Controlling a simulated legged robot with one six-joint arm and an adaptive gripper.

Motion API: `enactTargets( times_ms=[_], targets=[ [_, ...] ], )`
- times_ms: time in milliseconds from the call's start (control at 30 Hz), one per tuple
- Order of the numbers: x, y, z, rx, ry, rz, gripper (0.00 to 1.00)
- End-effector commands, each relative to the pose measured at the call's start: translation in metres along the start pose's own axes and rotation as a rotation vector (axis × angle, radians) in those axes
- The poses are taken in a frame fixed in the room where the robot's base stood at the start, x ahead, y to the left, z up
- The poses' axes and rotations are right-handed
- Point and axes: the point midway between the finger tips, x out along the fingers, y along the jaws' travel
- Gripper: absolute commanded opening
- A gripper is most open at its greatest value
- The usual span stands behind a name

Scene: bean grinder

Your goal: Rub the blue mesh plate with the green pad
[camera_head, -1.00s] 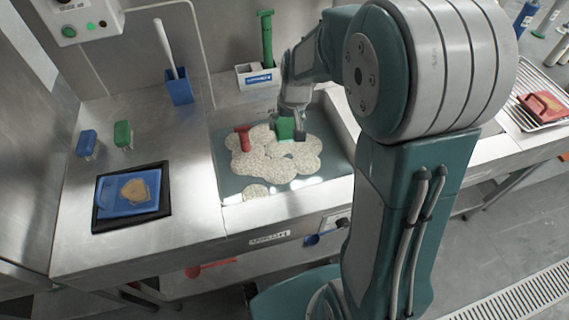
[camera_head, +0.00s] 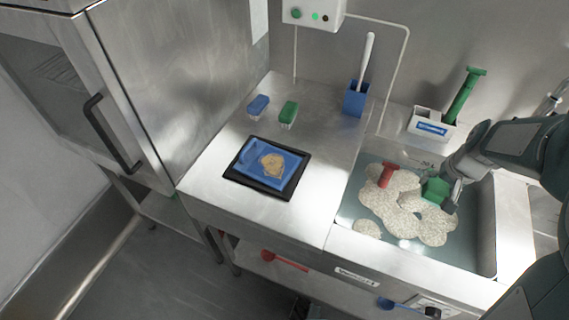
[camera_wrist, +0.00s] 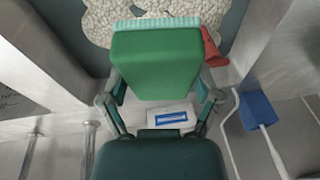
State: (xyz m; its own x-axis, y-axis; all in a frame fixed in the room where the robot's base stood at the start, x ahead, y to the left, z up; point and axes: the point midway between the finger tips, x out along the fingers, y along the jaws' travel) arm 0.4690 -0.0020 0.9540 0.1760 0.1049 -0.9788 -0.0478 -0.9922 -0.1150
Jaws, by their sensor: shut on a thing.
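My gripper (camera_head: 448,194) is at the sink on the right and is shut on a green pad (camera_head: 435,190). In the wrist view, the green pad (camera_wrist: 157,62) is a block with a pale ribbed edge, held between the fingers of my gripper (camera_wrist: 160,95). Whether it touches the foam is unclear. The blue mesh plate (camera_head: 244,158) lies on a black tray (camera_head: 232,175) on the counter, left of the sink, with a tan stain (camera_head: 272,162) on it. The mesh is too small to make out. My gripper is well apart from the plate.
The sink (camera_head: 350,205) holds pale foam (camera_head: 400,210) and a red tool (camera_head: 387,175). A blue brush (camera_head: 258,104) and a green brush (camera_head: 288,112) stand behind the plate. A blue holder (camera_head: 355,99) and a white holder (camera_head: 428,127) stand farther back. Counter between plate and sink is clear.

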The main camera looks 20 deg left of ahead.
Motion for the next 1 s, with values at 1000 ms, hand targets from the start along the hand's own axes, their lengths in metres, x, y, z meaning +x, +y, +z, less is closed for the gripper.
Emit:
enactTargets(
  times_ms=[1000],
  targets=[
    [0.134,0.01,-0.026,-0.067,-0.007,-0.012,0.43]
  ],
)
